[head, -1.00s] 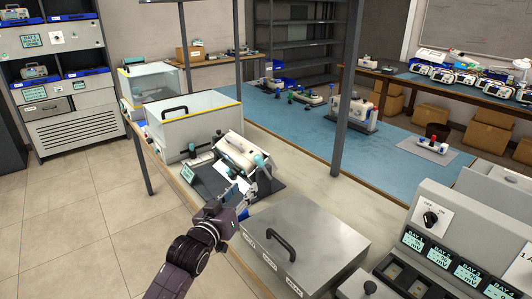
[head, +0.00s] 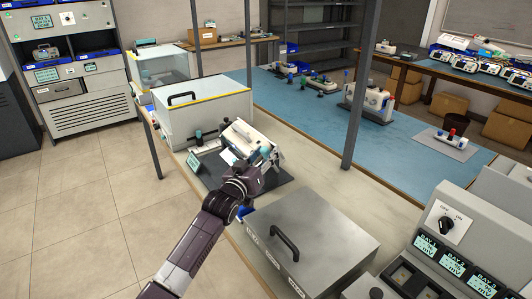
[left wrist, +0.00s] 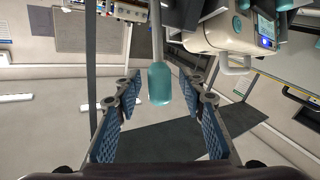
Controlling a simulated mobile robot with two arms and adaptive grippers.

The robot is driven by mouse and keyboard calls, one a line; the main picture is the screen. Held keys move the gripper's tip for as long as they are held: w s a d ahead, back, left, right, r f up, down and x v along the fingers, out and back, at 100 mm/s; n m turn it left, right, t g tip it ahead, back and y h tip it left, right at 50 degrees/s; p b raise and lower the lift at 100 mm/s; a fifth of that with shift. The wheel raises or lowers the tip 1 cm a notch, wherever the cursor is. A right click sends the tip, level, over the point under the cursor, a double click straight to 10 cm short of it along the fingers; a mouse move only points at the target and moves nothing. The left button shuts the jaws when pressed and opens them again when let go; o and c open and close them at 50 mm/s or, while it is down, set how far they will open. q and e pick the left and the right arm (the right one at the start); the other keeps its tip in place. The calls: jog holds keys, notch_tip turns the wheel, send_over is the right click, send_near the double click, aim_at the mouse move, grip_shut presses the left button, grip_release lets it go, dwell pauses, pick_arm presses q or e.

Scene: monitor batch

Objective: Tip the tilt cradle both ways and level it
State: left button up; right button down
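The tilt cradle with a white monitor unit (head: 239,136) on it stands on a dark mat (head: 284,178) on the bench. The unit looks tilted in the head view; part of the cradle is hidden behind my gripper. My left gripper (head: 258,166) is at the cradle's near side. In the left wrist view, a teal-ended handle (left wrist: 160,84) on a grey rod lies between the two blue-padded fingers of the left gripper (left wrist: 160,105). The fingers are apart, with a gap on both sides of the handle. The white unit (left wrist: 222,32) shows beyond. My right gripper is not in view.
A clear-sided box with a black handle (head: 203,118) stands just behind the cradle. A grey lidded case (head: 308,247) stands in front of it. A dark upright post (head: 357,112) rises right of the mat. Bare bench (head: 350,185) lies to the right.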

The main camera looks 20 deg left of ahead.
pick_arm(q)
jog(key=shift+w, duration=0.15)
jog(key=c, duration=1)
grip_shut()
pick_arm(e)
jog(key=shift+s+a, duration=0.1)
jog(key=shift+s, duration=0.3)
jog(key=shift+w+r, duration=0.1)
